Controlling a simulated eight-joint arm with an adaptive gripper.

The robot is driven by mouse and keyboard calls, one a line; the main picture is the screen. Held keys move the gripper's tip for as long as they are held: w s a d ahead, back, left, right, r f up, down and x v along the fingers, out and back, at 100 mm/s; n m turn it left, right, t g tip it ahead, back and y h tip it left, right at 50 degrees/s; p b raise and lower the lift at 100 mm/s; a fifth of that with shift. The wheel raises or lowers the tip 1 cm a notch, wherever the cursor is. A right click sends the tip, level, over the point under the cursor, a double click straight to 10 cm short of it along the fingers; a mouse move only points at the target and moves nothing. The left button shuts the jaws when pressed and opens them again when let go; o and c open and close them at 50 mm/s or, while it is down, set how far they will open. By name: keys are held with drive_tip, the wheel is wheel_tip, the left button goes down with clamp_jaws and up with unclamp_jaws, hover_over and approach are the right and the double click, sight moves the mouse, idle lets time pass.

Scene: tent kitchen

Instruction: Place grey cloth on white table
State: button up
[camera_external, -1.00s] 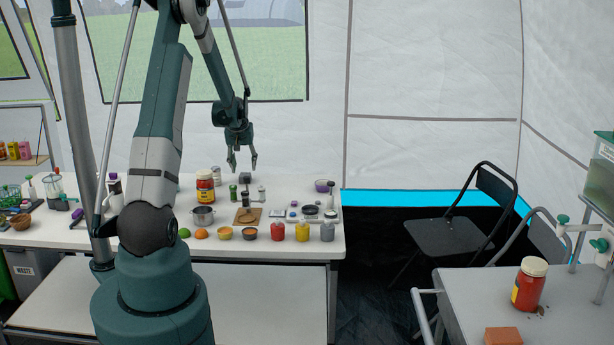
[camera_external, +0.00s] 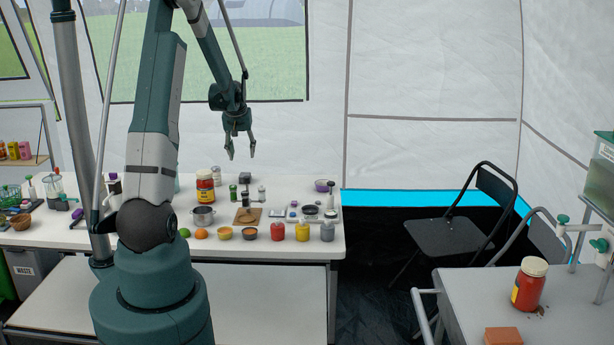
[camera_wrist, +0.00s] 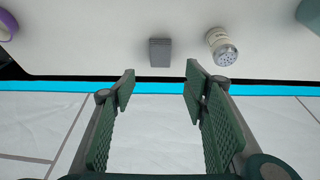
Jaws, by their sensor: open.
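The white table (camera_external: 160,240) stands behind my arm in the external view; its surface (camera_wrist: 95,45) fills the top of the wrist view. A small dark grey block-like item (camera_external: 245,178) lies near the table's back edge. It also shows in the wrist view as a grey rectangle (camera_wrist: 160,52). I cannot tell whether it is the folded grey cloth. No other cloth can be made out. My gripper (camera_external: 241,154) is open and empty, above the table's back part. In the wrist view its fingers (camera_wrist: 160,80) are spread, with the grey item ahead between them.
A shaker (camera_wrist: 221,46) stands close to the grey item. A red jar (camera_external: 205,187), a pot (camera_external: 203,215), a wooden board (camera_external: 248,215), sauce bottles and bowls crowd the table's middle and front. A purple bowl (camera_external: 322,185) is at the right. The tent wall (camera_external: 430,70) is behind.

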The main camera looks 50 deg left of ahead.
idle(0.7)
drive_tip(key=s+d+r+m+t, duration=0.1)
drive_tip(key=s+d+r, duration=0.1)
drive_tip(key=d+r, duration=0.65)
drive_tip(key=s+d+r+m+h, duration=0.15)
drive_tip(key=d+r, duration=0.25)
drive_tip(key=d, duration=0.9)
drive_tip(key=s+d+r+m+t+y, duration=0.1)
drive_tip(key=s+d+r+m, duration=0.1)
drive_tip(key=d+r, duration=0.65)
drive_tip(key=s+d+f+m+t+h, duration=0.1)
drive_tip(key=s+d+m, duration=0.1)
drive_tip(key=s+d, duration=0.8)
drive_tip(key=s+d+f+m+t+h, duration=0.1)
drive_tip(key=s+d+m, duration=0.1)
drive_tip(key=s+d, duration=0.9)
drive_tip(key=d, duration=0.6)
drive_tip(key=shift+s+d+f+h, duration=0.15)
drive_tip(key=shift+d+f+h, duration=0.05)
drive_tip(key=shift+d+h, duration=0.2)
